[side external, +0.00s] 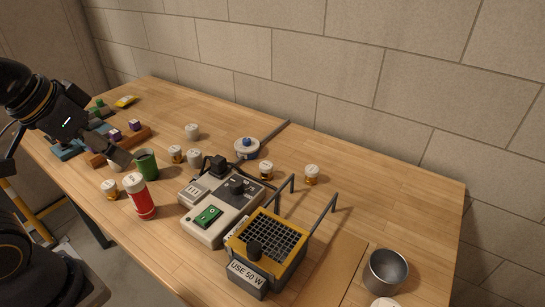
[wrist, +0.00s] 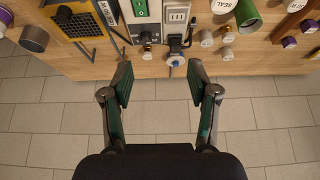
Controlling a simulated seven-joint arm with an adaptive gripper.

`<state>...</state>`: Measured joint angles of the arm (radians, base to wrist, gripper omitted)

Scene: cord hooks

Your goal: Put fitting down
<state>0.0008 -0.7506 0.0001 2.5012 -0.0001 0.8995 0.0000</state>
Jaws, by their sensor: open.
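Several small fittings with white tops, some with brass-coloured bases, stand on the wooden table: one by the back posts (side external: 312,174), one beside it (side external: 266,171), one at the front left (side external: 110,190), and others near the green cup (side external: 147,164). In the wrist view my gripper (wrist: 159,82) is open, its two green-padded fingers apart with nothing between them. A brass-and-white fitting (wrist: 146,54) and a blue-and-white round piece (wrist: 176,61) lie beyond the fingertips. In the side view my gripper is at the left, near the green cup; its fingertips are hard to make out.
A grey control box (side external: 222,207) with a green switch and a yellow-framed mesh unit (side external: 268,239) with bent posts fill the middle. A red-and-white bottle (side external: 140,197), a metal cup (side external: 386,271) and a wooden rack (side external: 122,146) stand around. The back right tabletop is clear.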

